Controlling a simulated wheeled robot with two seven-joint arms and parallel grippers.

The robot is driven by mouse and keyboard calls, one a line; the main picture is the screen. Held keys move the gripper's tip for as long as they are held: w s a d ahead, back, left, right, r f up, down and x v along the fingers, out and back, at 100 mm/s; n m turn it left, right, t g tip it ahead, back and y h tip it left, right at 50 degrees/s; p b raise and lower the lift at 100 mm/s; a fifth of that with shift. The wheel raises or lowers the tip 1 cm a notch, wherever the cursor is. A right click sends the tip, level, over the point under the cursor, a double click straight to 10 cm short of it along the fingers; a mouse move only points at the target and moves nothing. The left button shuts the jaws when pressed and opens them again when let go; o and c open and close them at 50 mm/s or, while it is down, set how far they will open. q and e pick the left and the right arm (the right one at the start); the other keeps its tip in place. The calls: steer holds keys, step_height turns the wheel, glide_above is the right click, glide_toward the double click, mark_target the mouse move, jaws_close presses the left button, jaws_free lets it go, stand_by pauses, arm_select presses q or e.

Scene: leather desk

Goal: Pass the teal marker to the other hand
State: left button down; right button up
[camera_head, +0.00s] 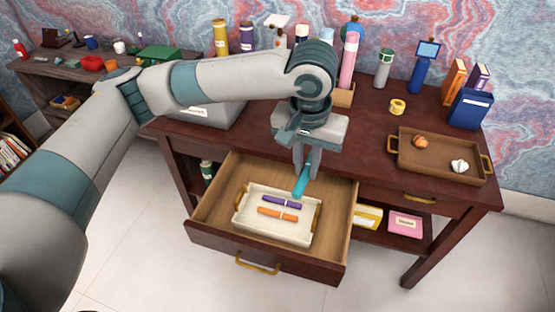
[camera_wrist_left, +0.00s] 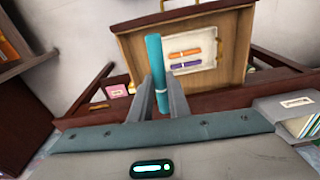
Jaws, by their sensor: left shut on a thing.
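The teal marker (camera_head: 301,183) is held by my left gripper (camera_head: 306,170), above the open drawer (camera_head: 335,206) of the desk. In the left wrist view the teal marker (camera_wrist_left: 155,62) stands between the two fingers of the left gripper (camera_wrist_left: 160,92), which are shut on it. Its far end sticks out beyond the fingertips. My right gripper is in neither view.
A cream tray (camera_head: 271,235) with a purple marker (camera_head: 282,202) and an orange marker (camera_head: 277,214) lies in the drawer. A brown tray (camera_head: 440,170) with small items sits on the desk's right side. Bottles and books line the back.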

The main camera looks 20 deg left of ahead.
arm_select(q)
steer(key=w+d+m, duration=0.1)
steer(key=w+d, duration=0.1)
steer(key=d, duration=1)
steer(key=shift+d+f, duration=0.25)
steer(key=shift+f, duration=0.2)
